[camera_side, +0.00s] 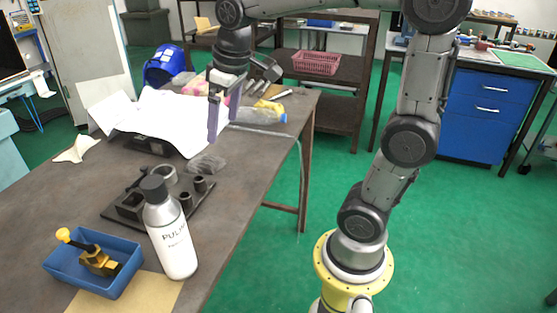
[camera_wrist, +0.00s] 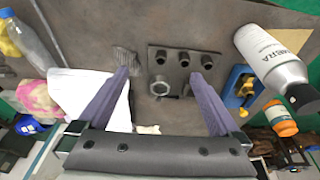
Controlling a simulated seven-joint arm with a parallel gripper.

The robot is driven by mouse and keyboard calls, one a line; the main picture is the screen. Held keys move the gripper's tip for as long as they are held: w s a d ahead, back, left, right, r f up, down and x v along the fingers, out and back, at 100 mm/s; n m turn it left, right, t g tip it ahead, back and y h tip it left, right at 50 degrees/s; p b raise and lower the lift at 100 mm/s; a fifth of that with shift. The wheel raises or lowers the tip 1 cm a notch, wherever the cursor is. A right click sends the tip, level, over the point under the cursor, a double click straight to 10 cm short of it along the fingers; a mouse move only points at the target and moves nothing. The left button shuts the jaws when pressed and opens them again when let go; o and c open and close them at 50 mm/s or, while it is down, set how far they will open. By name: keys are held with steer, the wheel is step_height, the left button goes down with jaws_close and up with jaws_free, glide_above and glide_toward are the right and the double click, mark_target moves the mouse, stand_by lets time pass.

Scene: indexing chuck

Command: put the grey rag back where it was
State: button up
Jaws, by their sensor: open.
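The grey rag (camera_side: 207,163) is a small crumpled piece lying on the brown table, close behind the dark fixture plate (camera_side: 206,200). In the wrist view the rag (camera_wrist: 126,57) lies left of the plate (camera_wrist: 177,52), near the tip of the left finger. My gripper (camera_side: 225,125) is above the table, over the area of the rag and a white sheet. Its two fingers are spread, with nothing between them; the gripper also shows in the wrist view (camera_wrist: 160,75). The rag appears apart from the fingers.
A large crumpled white sheet (camera_side: 160,115) lies behind the rag. A white bottle (camera_side: 170,235) stands before the plate, beside a blue tray (camera_side: 118,282) holding a yellow-handled part. A clear bottle (camera_side: 258,114) lies behind. The plate carries several upright posts and a ring.

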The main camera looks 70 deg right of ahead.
steer(key=s+a+f+t, duration=0.1)
steer(key=s+a+f, duration=0.1)
steer(key=s, duration=0.5)
steer(key=s+a+f+t, duration=0.1)
steer(key=s+a+f, duration=0.1)
steer(key=s, duration=0.5)
steer(key=shift+s+a+t, duration=0.35)
steer(key=shift+a+t, duration=0.05)
steer(key=shift+a, duration=0.25)
